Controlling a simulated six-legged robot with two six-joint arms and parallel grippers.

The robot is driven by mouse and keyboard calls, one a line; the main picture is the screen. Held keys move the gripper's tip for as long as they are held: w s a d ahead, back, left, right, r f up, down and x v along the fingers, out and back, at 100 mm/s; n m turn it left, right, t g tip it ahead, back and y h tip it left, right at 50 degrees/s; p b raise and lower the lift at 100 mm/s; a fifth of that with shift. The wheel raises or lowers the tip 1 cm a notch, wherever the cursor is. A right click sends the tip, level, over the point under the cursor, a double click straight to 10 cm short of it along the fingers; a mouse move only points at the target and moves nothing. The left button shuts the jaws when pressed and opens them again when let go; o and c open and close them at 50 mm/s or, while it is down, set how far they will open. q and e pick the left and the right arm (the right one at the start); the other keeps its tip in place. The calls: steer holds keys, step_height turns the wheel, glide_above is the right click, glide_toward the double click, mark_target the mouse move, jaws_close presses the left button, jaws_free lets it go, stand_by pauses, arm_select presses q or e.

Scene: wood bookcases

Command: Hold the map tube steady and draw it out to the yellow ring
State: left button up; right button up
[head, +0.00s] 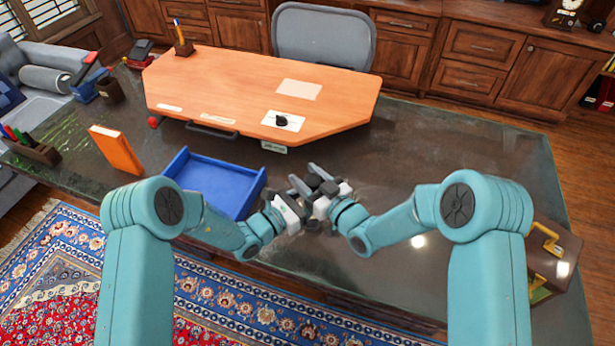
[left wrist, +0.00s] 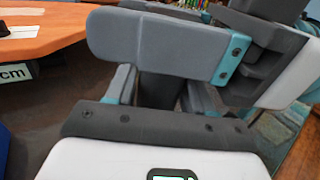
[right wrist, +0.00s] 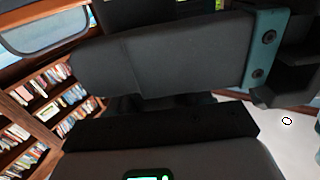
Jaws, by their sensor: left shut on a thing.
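My left gripper (head: 309,187) and my right gripper (head: 308,176) meet above the near part of the dark desk, right of the blue tray. In the left wrist view, a dark thing (left wrist: 162,88) stands between my left gripper's two fingers, which are shut on it. I take it to be the map tube; most of it is hidden by the jaws. My right gripper's grey finger (left wrist: 155,46) crosses close in front. Its two fingers look spread apart around the left fingertips. A large grey finger fills much of the right wrist view. I cannot make out a yellow ring.
A blue tray (head: 212,185) lies left of my grippers. An orange book (head: 116,150) stands farther left. An orange desktop board (head: 255,85) lies behind, with a dark knob (head: 281,121). A brown bag with yellow handles (head: 560,250) is at right. The desk's right half is clear.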

jaws_close()
steer(key=shift+r, duration=2.3)
steer(key=o, duration=0.9)
jaws_free()
steer(key=shift+c, duration=0.2)
steer(key=v, duration=1.2)
